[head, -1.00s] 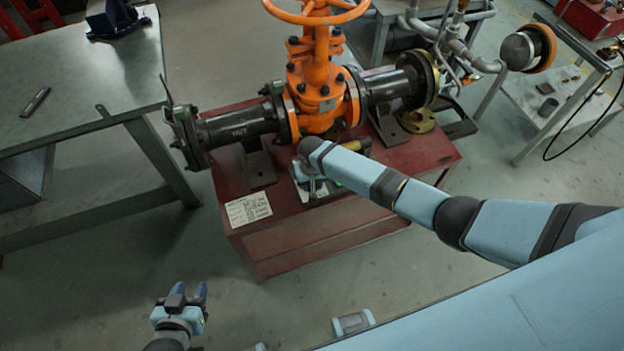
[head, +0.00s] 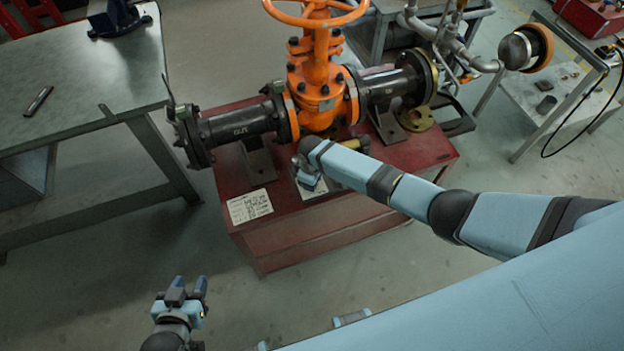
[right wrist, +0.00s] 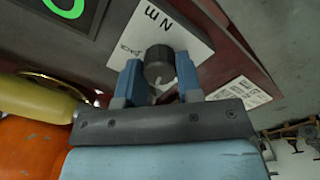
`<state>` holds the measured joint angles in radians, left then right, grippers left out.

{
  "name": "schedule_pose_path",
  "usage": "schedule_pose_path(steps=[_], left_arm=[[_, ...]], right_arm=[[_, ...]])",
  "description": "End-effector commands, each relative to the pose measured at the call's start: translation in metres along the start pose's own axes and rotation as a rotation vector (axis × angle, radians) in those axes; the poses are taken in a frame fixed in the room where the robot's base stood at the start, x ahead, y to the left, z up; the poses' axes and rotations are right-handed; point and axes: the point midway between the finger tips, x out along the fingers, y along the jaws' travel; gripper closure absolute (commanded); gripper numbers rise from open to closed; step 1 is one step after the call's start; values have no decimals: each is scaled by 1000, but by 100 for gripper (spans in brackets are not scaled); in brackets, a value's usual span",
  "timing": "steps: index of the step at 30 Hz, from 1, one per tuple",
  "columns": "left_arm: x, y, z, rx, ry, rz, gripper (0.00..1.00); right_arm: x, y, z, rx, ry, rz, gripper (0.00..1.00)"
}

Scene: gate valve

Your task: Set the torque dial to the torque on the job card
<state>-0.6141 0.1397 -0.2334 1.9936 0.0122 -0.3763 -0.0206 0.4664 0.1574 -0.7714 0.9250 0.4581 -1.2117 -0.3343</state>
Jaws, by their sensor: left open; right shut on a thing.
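The torque dial (right wrist: 159,60) is a dark round knob on a white plate (right wrist: 125,35) lettered "N m" in the right wrist view. My right gripper (right wrist: 157,82) has its blue fingers on both sides of the knob and is shut on it. Part of a green digit shows on a dark display (right wrist: 65,10); the full reading is cut off. The white job card (head: 250,206) lies on the red stand's left front; its print is too small to read. It also shows in the right wrist view (right wrist: 240,92). My left gripper (head: 187,287) is open and empty, low over the floor.
The orange gate valve (head: 318,85) with black flanged pipes stands on the red stand (head: 300,230). A yellow cylinder (right wrist: 35,100) lies close to my right gripper. A grey workbench (head: 80,80) is at left. The floor in front is clear.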

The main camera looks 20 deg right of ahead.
Motion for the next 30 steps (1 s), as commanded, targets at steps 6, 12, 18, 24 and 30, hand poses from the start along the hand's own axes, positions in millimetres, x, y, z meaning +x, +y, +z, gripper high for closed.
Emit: schedule_pose_path(steps=[6,12,18,24,30], left_arm=[[0,0,1,0,-1,-1,57],[1,0,2,0,-2,-1,57],[2,0,4,-1,-2,0,57],[2,1,5,-2,-3,2,57],[2,2,5,-2,-3,3,57]], right_arm=[[1,0,0,-206,-1,0,91],[1,0,0,-393,-1,-1,91],[1,0,0,-554,-1,0,91],[1,0,1,-674,-1,-1,91],[1,0,1,-745,-1,-2,91]])
